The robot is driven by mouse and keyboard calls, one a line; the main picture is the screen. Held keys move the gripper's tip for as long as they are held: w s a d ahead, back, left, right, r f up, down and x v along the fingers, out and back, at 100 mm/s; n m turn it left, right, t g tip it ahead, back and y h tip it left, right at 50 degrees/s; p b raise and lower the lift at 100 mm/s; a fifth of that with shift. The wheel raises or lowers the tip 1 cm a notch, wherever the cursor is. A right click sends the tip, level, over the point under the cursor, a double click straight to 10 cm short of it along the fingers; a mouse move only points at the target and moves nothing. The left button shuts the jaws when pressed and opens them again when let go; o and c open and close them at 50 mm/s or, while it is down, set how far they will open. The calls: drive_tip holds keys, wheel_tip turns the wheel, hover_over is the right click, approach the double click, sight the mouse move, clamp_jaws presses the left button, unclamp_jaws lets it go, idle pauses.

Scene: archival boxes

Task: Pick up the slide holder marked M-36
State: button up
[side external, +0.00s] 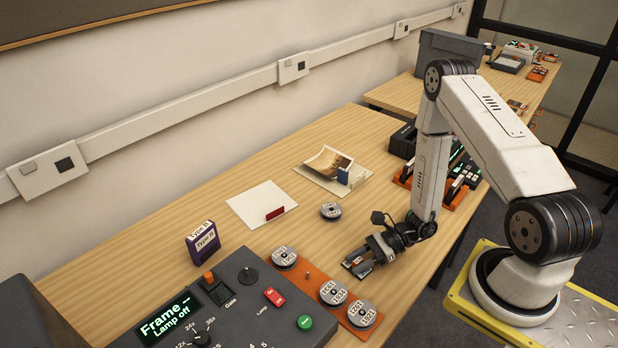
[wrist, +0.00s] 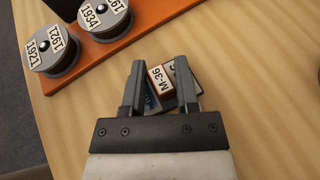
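The slide holder marked M-36 (wrist: 160,80) shows in the wrist view between the two fingers of my gripper (wrist: 158,64). It has an orange and white end with the M-36 label, beside dark and blue parts. It is tilted relative to the fingers. The fingers stand apart on either side of it, and I see no clear grip. Part of it is hidden by the right finger. In the side view my gripper (side external: 360,264) is low over the table near its front edge, and the holder is mostly hidden there.
An orange rack with labelled reels (side external: 333,292) lies left of my gripper, also at the wrist view's top left (wrist: 105,18). A grey control panel (side external: 225,312) stands farther left. Wood right of the holder is clear.

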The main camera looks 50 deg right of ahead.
sight(358, 260)
clamp_jaws()
drive_tip(key=shift+r, duration=0.15)
drive_tip(key=shift+r, duration=4.9)
